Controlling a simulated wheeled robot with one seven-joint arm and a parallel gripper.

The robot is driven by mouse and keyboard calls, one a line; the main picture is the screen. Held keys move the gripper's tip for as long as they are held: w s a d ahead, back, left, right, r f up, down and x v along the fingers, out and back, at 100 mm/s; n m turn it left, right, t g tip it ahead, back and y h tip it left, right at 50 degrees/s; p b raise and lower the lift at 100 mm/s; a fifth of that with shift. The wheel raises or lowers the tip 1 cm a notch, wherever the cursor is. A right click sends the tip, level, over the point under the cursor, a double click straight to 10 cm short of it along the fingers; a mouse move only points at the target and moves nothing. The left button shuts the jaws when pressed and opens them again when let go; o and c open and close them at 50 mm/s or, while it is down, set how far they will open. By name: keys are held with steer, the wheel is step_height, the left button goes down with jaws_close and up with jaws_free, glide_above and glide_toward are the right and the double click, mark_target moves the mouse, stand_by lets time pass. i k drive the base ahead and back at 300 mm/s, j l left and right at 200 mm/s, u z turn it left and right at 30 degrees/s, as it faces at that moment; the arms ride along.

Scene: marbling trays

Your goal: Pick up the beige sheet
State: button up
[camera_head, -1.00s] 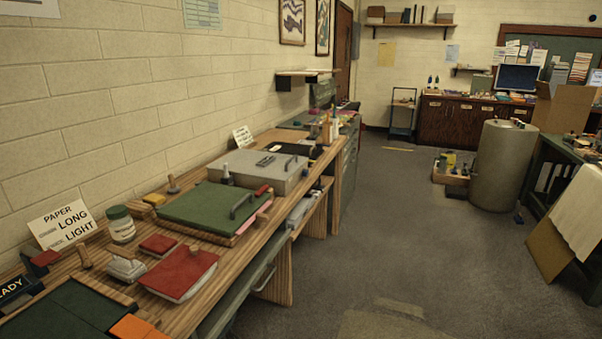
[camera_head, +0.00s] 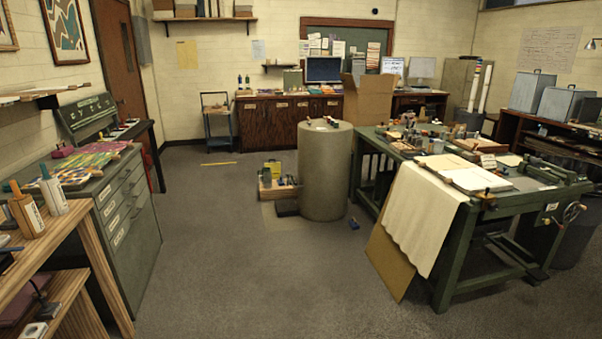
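A beige sheet (camera_head: 424,217) of cloth or paper hangs over the near left side of the green workbench (camera_head: 455,262). Its upper part lies on the bench top and its lower edge hangs free above the floor. A tan board (camera_head: 388,258) leans behind it against the bench. Pale flat sheets (camera_head: 473,178) lie on the bench top beside it. A smaller yellowish-beige sheet (camera_head: 187,54) is on the far wall. My gripper is not in view.
A large grey cylinder (camera_head: 324,172) stands mid-floor with a low box of bottles (camera_head: 277,189) beside it. A small blue object (camera_head: 354,223) lies on the floor. Green drawers (camera_head: 130,212) and a wooden bench (camera_head: 60,255) line the left. Grey floor (camera_head: 260,285) between is clear.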

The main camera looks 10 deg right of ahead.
mark_target(450, 161)
steer(key=i+z, duration=0.2)
steer(key=i, duration=0.25)
steer(key=i+z, duration=0.2)
steer(key=i, duration=0.3)
steer(key=i+j+z, duration=0.25)
steer(key=i, duration=0.2)
steer(key=i+j+z, duration=0.2)
steer(key=i, duration=0.25)
steer(key=i+z, duration=0.35)
steer(key=i+j+z, duration=0.3)
steer(key=i, duration=0.15)
steer(key=l, duration=0.1)
